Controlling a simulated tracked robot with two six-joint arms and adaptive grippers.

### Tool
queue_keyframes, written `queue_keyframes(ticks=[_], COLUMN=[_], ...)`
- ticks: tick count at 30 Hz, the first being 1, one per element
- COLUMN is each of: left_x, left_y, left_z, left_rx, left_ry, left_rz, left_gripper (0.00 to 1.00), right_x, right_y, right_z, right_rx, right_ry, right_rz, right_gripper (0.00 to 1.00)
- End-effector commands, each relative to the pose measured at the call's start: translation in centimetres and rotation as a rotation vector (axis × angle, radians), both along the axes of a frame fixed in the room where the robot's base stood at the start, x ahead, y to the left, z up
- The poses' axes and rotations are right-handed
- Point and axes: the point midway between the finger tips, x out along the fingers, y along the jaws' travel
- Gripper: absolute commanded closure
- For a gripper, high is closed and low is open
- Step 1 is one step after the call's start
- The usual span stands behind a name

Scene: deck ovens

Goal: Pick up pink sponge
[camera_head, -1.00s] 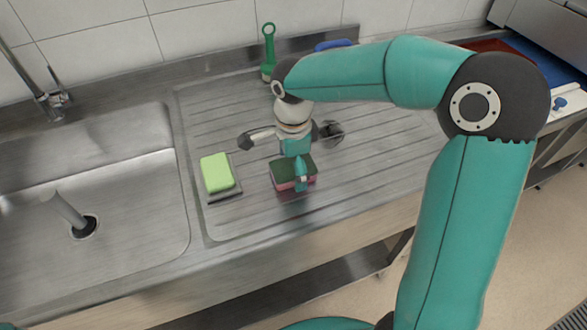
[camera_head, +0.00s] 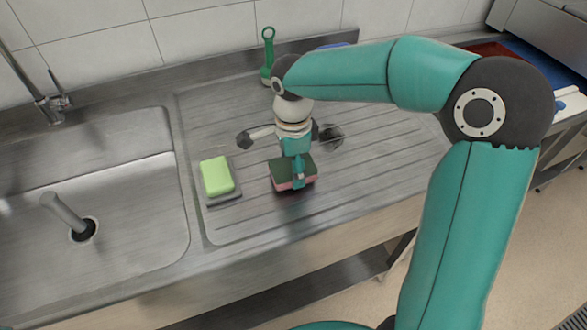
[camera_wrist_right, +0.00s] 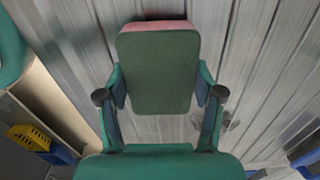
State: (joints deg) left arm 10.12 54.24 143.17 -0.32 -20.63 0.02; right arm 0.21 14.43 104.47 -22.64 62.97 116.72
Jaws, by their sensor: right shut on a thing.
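The pink sponge (camera_head: 283,185) has a dark green scouring top and shows in the middle of the drainboard in the head view. My right gripper (camera_head: 296,170) reaches down over it and is shut on it, one finger showing on its near side. In the right wrist view the sponge's green face (camera_wrist_right: 158,75) fills the space between the two fingers of the right gripper (camera_wrist_right: 160,98), with a pink edge at the top. A dark shadow lies under the sponge; any gap to the drainboard is small. My left gripper is not in view.
A light green sponge (camera_head: 217,175) sits on a dark holder (camera_head: 226,200) to the left. The sink (camera_head: 130,215) with its drain lies further left, a faucet (camera_head: 50,103) behind it. A green brush (camera_head: 268,50) stands at the back wall. The drainboard's front right is clear.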

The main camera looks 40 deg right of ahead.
Motion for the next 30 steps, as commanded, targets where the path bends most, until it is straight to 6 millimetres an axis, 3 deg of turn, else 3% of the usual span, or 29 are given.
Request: queue_keyframes(ticks=[8, 18, 24, 30], left_x=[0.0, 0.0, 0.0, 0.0], left_y=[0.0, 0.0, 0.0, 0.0], left_z=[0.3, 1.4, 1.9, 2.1], left_rx=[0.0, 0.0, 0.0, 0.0], left_ry=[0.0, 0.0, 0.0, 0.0], left_rz=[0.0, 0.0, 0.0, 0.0], left_gripper=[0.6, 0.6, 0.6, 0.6], right_x=[0.1, 0.1, 0.1, 0.0], right_y=[0.1, 0.1, 0.1, 0.1], right_z=[5.4, 14.6, 17.7, 18.8], right_rx=[0.0, 0.001, 0.0, 0.0], right_ry=[-0.007, -0.005, -0.002, -0.001], right_rz=[0.0, 0.002, 0.002, 0.002], right_gripper=[0.45, 0.45, 0.45, 0.45])
